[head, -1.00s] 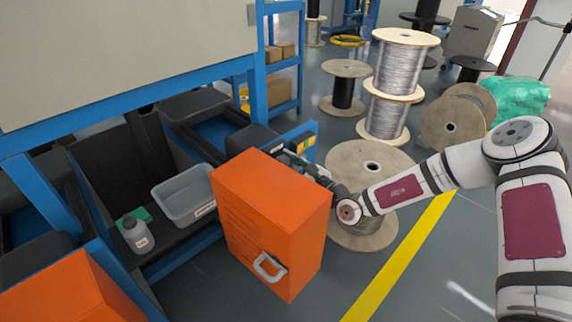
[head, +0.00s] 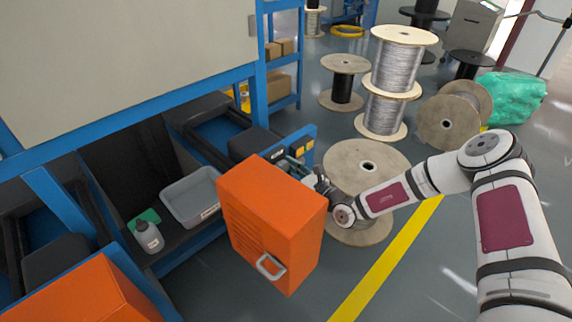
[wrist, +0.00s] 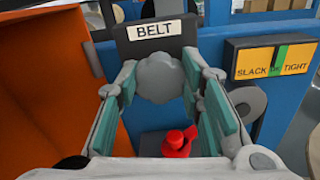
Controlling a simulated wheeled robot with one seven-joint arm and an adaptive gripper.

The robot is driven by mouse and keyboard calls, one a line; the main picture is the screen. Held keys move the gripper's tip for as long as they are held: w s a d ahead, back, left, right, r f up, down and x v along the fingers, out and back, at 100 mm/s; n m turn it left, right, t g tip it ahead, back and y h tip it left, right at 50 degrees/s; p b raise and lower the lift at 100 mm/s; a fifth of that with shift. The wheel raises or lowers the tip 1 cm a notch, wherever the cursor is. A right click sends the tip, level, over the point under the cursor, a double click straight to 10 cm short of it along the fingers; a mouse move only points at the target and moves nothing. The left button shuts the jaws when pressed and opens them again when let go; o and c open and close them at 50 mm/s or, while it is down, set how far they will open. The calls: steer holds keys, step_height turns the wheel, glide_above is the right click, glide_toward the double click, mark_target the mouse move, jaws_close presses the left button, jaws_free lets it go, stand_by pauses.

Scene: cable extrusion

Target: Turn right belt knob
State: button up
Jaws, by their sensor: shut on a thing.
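The grey lobed belt knob (wrist: 160,78) sits on the blue panel under a black plate marked BELT (wrist: 154,31). My gripper (wrist: 158,85) has its green-padded fingers on either side of the knob and is shut on it. In the head view my gripper (head: 298,168) reaches the panel behind the orange box, and the knob itself cannot be made out there. To the right is a yellow gauge marked SLACK and TIGHT (wrist: 271,61), with a green band near its middle.
A red knob or button (wrist: 178,141) is below the belt knob, between my fingers in the picture. The orange box (head: 270,220) stands close left of my wrist. A wooden cable spool (head: 367,165) is just behind my forearm. Open floor lies at the front right.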

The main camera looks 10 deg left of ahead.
stand_by(0.3)
steer(key=o, duration=1.2)
steer(key=shift+d, duration=0.1)
steer(key=v, duration=1.2)
